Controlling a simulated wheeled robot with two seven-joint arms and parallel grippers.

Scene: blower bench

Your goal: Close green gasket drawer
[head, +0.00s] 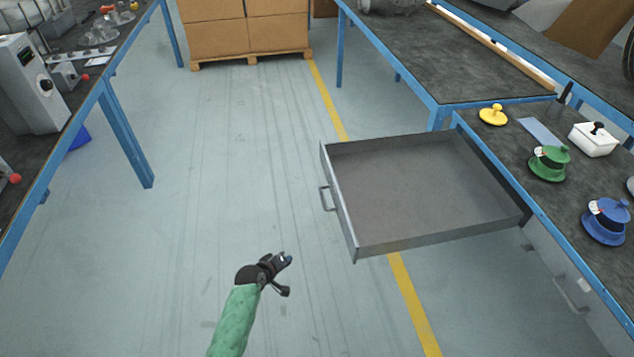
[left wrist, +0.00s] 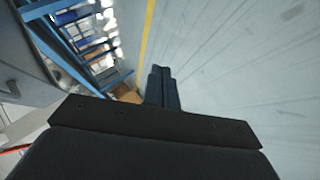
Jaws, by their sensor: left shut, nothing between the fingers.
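A grey metal drawer (head: 425,190) is pulled far out from under the right-hand bench and looks empty. Its front panel faces left and carries a small bar handle (head: 326,198). A green flanged part (head: 548,163) stands on the bench top above it. My left gripper (head: 286,258) is over the floor, to the left of and nearer than the drawer front, apart from the handle. Its fingers (left wrist: 162,75) are together and empty in the left wrist view. My right gripper is not in view.
A blue flanged part (head: 606,221), a yellow knobbed part (head: 493,115) and a white box (head: 594,139) stand on the right bench. Another bench (head: 75,105) runs along the left. Cardboard boxes (head: 245,28) stand on a pallet behind. The floor between is clear.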

